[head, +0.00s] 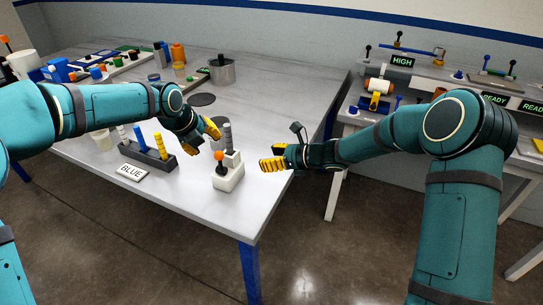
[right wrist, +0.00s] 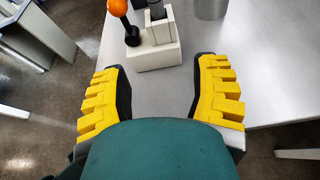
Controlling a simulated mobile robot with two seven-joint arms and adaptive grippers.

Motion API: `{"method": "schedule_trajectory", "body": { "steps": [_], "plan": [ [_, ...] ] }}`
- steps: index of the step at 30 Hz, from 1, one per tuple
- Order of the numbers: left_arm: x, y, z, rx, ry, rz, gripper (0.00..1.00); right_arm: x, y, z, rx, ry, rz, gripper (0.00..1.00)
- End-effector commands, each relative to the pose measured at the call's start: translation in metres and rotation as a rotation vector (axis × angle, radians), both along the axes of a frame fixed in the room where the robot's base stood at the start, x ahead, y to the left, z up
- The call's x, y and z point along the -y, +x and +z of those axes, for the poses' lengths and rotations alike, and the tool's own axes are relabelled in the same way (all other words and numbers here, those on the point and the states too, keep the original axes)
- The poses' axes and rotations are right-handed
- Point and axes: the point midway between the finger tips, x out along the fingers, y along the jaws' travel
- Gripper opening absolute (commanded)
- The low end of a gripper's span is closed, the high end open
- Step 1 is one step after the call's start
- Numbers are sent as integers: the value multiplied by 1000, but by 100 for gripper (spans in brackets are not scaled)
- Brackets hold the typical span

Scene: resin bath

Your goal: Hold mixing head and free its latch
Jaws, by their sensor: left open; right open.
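A white block (head: 229,178) with a grey ribbed upright cylinder (head: 227,136) and an orange-ball lever (head: 219,158) stands near the table's front right edge; I take it to be the mixing head in its stand. In the right wrist view the white block (right wrist: 155,57), the lever's orange ball (right wrist: 117,7) and part of the cylinder show beyond my fingertips. My left gripper (head: 203,139) is open, left of the cylinder and apart from it. My right gripper (head: 275,157) is open and empty, to the right of the block; its yellow fingers (right wrist: 162,76) point toward it.
A dark rack (head: 148,158) with blue and yellow pegs and a BLUE sign (head: 131,172) stand left of the block. A metal pot (head: 222,71) and dark discs are farther back. A second bench with READY signs (head: 495,98) is at right.

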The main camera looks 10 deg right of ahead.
Motion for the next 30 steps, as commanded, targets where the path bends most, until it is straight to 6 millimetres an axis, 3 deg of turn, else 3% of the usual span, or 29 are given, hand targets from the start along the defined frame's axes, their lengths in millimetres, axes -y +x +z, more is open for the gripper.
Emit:
{"method": "schedule_trajectory", "body": {
  "steps": [8,21,30],
  "plan": [
    [0,0,0,0,0,0,46,-13,12,-4,37,-53,28,61],
    [0,0,0,0,0,0,46,-70,54,-33,36,-50,26,61],
    [0,0,0,0,0,0,46,-98,74,-47,36,-49,25,61]
  ]
}}
